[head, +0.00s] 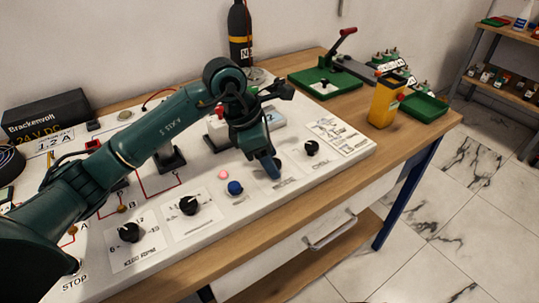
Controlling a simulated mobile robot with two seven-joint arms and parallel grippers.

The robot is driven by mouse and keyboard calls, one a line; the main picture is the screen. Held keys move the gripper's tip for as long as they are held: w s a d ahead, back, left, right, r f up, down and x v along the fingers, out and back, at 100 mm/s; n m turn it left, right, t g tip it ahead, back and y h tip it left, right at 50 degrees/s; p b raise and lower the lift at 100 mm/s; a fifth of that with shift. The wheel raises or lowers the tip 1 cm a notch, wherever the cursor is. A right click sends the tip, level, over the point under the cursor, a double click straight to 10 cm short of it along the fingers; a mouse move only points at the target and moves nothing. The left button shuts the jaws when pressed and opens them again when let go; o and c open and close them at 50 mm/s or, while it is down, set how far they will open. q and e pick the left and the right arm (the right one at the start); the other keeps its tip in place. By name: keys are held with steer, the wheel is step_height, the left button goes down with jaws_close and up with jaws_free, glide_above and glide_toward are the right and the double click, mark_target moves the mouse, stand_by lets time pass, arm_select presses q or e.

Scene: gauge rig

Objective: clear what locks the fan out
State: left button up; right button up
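The white panel (255,205) lies on the bench. It carries a pink round part (223,174), a blue round knob or button (235,187) and black knobs: a left one (129,232), a middle one (188,205) and a right one (312,148). A STOP label (75,280) is at its near left corner; my arm covers the panel just above it. My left gripper (273,168) points down at the panel between the blue part and the right knob. It hides what is under it, and its finger gap cannot be made out. I cannot identify a fan. My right gripper is out of view.
A black power supply box (46,116) stands at the back left and a dark bottle (240,35) at the back. A yellow container (385,101), a green lever fixture (325,84) and a green tray (424,106) stand right of the panel. The front wooden edge (330,195) is clear.

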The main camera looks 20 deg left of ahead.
arm_select(q)
steer(key=c, duration=0.9)
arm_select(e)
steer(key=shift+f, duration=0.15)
arm_select(q)
steer(key=n+b, duration=0.1)
steer(key=n, duration=0.2)
steer(key=shift+s+t+y, duration=0.1)
steer(key=shift+t+y, duration=0.3)
steer(key=n+t+b, duration=0.1)
steer(key=n, duration=0.1)
steer(key=shift+d+n+y+b, duration=0.15)
steer(key=shift+n+y+b, duration=0.15)
steer(key=shift+b, duration=0.05)
steer(key=shift+s+n+y+b, duration=0.1)
steer(key=shift+n+y+b, duration=0.35)
steer(key=shift+n, duration=0.65)
steer(key=shift+d+n+t+y+b, duration=0.15)
steer(key=shift+n+t+y+b, duration=0.25)
steer(key=shift+n, duration=0.5)
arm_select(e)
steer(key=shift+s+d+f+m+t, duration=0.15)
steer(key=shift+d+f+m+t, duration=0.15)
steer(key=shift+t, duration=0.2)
arm_select(q)
steer(key=shift+n, duration=0.3)
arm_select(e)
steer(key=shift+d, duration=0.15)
